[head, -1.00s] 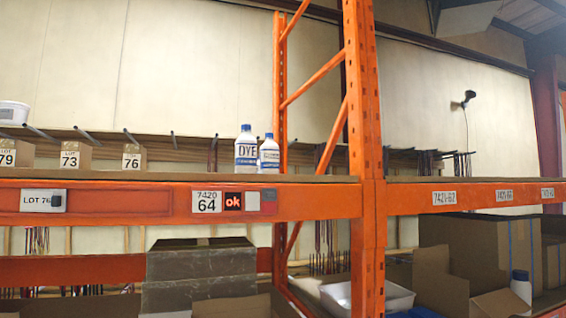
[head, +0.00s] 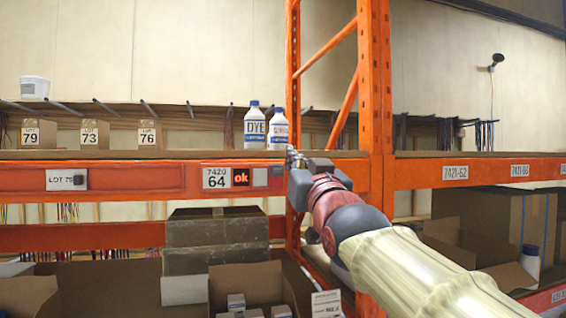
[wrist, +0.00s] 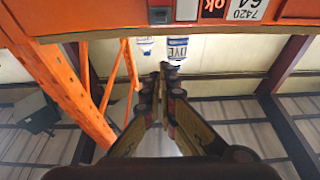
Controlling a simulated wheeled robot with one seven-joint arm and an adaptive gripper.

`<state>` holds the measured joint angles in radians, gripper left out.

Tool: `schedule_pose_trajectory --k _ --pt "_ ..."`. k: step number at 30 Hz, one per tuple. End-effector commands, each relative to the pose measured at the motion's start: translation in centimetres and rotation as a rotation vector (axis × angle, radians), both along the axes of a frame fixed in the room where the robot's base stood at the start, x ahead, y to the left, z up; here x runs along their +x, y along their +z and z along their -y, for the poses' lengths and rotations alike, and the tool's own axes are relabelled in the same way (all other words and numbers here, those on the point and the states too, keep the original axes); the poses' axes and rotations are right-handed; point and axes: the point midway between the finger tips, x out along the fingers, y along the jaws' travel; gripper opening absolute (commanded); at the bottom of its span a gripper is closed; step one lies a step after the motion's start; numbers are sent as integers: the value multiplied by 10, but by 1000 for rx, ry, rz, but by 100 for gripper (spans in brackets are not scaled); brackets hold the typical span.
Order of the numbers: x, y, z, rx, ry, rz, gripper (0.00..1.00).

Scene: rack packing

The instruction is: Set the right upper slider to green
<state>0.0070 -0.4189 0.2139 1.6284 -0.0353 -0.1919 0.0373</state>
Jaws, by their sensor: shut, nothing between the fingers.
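On the orange upper beam (head: 120,179), right of the "7420 64" label (head: 216,177), is a black panel with a red "ok" (head: 241,177). Beside it are a light grey square (head: 260,177) and a darker grey piece (head: 276,177) at the right end; I cannot tell which is the sliding part. No green shows there. In the wrist view the "ok" panel (wrist: 213,7) appears upside down at the top edge. My gripper (head: 292,153) is shut and empty, right of and slightly above these squares. Its fingertips also show in the wrist view (wrist: 170,70).
Two white bottles with blue caps, one marked DYE (head: 255,130) and a smaller one (head: 278,133), stand on the shelf just behind the gripper. The orange upright (head: 376,90) is to the right. A "LOT" label with a dark knob (head: 80,180) is at the left.

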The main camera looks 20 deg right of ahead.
Motion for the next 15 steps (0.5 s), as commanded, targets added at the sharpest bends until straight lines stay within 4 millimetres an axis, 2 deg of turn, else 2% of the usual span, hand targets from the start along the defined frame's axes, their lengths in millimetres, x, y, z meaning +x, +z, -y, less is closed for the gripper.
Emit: schedule_pose_trajectory --k 8,11,15 --pt "5 1 0 0 0 -3 0" --pt "15 6 0 0 0 -3 0" --pt "38 14 0 0 0 -4 0"
